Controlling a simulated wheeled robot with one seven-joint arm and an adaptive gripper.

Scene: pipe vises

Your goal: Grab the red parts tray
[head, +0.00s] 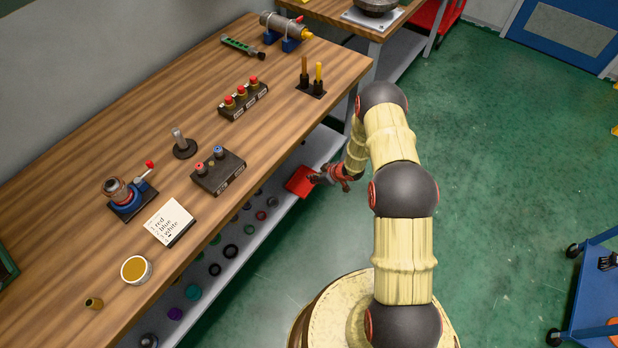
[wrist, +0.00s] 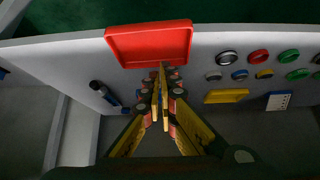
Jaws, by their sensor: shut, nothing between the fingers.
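The red parts tray (head: 299,181) sits on the grey lower shelf under the workbench, at the shelf's front edge in the head view. In the wrist view the red tray (wrist: 150,42) is a shallow rectangular tray at the top centre, and it looks empty. My gripper (head: 318,177) is just to the right of the tray in the head view. In the wrist view my gripper (wrist: 164,72) is shut and empty, its fingertips by the tray's lower edge. I cannot tell whether they touch it.
The grey shelf (wrist: 75,52) also holds several coloured rings, a yellow block (wrist: 227,96) and a dark cylinder (wrist: 103,91). The wooden bench top (head: 150,255) overhangs the shelf. Green floor (head: 500,170) is open to the right; a blue cart (head: 600,290) stands lower right.

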